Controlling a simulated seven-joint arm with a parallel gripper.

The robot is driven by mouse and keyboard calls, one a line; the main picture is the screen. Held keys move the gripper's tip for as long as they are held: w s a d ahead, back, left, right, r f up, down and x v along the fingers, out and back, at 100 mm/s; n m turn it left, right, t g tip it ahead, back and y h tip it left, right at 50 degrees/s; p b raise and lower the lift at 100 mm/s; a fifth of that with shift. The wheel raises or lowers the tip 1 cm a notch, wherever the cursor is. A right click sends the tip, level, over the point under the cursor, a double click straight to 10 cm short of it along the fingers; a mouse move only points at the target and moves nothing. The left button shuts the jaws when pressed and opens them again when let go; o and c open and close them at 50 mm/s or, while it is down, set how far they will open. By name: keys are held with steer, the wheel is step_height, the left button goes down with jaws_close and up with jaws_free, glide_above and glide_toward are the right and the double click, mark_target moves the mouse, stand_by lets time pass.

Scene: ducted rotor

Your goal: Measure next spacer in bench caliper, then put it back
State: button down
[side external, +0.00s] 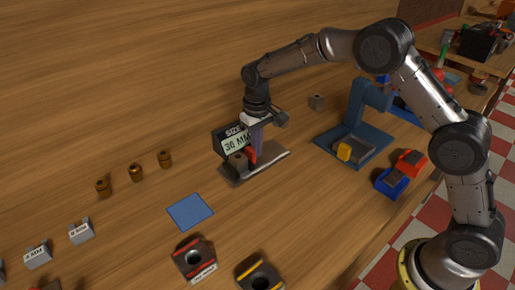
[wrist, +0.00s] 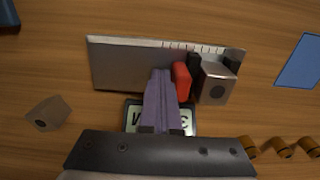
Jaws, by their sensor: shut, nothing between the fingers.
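The bench caliper (side external: 272,167) is a flat grey plate with a display (side external: 236,141) that appears to read 36 MM or 38 MM. It also shows in the wrist view (wrist: 125,68). A grey spacer block with a dark round hole (side external: 238,161) sits at the caliper's jaw end, beside the red slider (side external: 251,155). In the wrist view the spacer (wrist: 217,83) stands against a black jaw, with the red slider (wrist: 181,81) to its left. My gripper (side external: 256,148) has its purple fingers shut and empty, close beside the red slider; whether they touch is unclear.
Another grey block (side external: 317,102) stands loose behind the caliper. A blue mat (side external: 190,211) and three brass pieces (side external: 136,172) lie to the left. A blue press stand (side external: 355,110), blue bin (side external: 391,183) and red bin (side external: 411,162) are right. Labelled blocks (side external: 81,231) stand front left.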

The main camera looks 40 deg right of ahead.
steer(key=shift+d, duration=0.45)
steer(key=shift+r, duration=0.1)
step_height(320, 180, up, 8)
stand_by(0.9)
